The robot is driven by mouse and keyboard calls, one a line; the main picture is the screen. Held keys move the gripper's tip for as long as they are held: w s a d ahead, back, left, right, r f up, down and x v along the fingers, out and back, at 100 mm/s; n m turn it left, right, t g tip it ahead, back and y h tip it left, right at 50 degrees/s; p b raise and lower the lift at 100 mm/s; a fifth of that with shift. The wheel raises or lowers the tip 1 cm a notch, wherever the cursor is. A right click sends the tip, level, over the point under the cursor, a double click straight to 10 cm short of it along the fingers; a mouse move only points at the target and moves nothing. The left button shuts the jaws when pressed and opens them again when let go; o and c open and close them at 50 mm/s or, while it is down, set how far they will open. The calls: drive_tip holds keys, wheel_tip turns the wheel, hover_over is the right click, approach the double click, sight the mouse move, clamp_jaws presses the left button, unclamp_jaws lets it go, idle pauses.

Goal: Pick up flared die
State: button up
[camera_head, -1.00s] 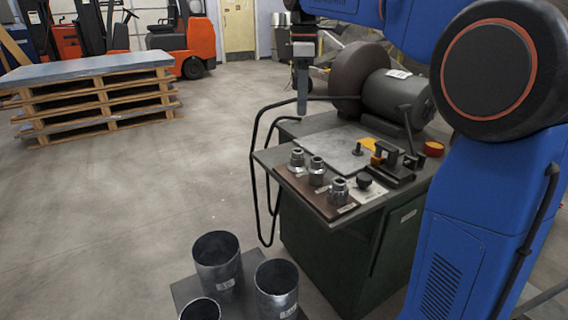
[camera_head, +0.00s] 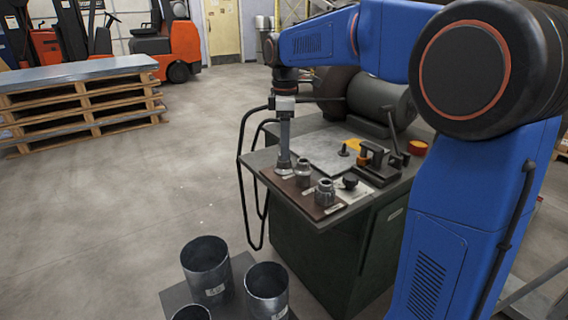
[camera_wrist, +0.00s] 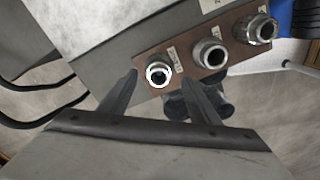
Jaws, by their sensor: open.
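Three metal dies stand in a row on a brown board (camera_head: 308,200) on the machine's table. Their labels are too small to read, so I cannot tell which is the flared die. My gripper (camera_head: 284,164) points down at the far left die, which it mostly hides in the head view. In the wrist view, my gripper (camera_wrist: 160,78) is open, with that end die (camera_wrist: 158,75) showing between its fingertips. The middle die (camera_head: 303,173) and the near die (camera_head: 325,192) stand clear; they also show in the wrist view as the middle die (camera_wrist: 210,54) and right die (camera_wrist: 257,29).
A black knob (camera_head: 349,181) and a dark clamp fixture (camera_head: 376,165) are right of the dies. A motor (camera_head: 382,101) stands behind the table. Metal tubes (camera_head: 206,268) stand on a low plate at the front. Stacked pallets (camera_head: 80,105) are at the left; open floor lies between.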

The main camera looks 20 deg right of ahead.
sight(284, 161)
drive_tip(key=shift+w+a+f, duration=0.1)
drive_tip(key=shift+f, duration=2.45)
clamp_jaws()
